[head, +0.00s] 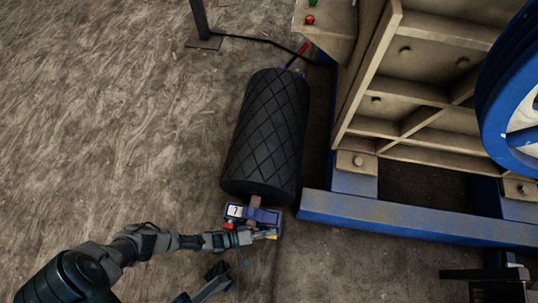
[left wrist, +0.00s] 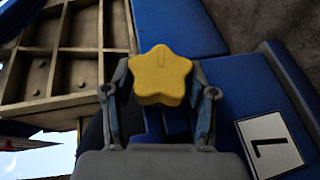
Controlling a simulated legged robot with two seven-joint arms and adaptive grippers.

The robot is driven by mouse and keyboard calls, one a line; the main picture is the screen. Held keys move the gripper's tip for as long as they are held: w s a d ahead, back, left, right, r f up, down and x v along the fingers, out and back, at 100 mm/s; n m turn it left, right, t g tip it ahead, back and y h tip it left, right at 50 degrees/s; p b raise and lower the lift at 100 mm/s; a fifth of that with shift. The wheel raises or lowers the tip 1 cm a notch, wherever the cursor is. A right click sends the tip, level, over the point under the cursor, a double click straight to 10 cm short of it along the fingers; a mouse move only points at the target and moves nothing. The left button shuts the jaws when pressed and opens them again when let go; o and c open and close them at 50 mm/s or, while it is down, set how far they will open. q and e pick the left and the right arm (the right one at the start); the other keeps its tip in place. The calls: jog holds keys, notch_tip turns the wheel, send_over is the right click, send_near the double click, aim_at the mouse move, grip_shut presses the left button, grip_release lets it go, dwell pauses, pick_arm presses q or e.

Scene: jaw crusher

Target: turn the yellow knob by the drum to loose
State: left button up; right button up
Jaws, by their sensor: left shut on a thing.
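The yellow knob (left wrist: 160,75) is star-shaped with a slot mark on its face and fills the middle of the left wrist view. My left gripper (left wrist: 160,92) has one finger on each side of it and is shut on it. In the head view my left gripper (head: 265,235) is at the blue bracket (head: 262,216) at the near end of the black drum (head: 268,135); only a little yellow shows there. The drum has a diamond-pattern surface. I do not make out my right gripper.
The beige ribbed crusher body (head: 420,85) stands on a blue frame (head: 420,222) right of the drum. A blue wheel (head: 500,100) is at the right edge. A red handle (head: 302,48) is near the drum's far end. The brown ground at left is clear.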

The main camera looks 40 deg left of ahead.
pick_arm(q)
jog(key=shift+s+a+f+t+h, duration=0.1)
jog(key=shift+a+f+t+h, duration=0.15)
jog(key=shift+t, duration=0.25)
jog(key=shift+d, duration=0.1)
jog(key=o, duration=1.2)
jog(key=shift+r, duration=0.1)
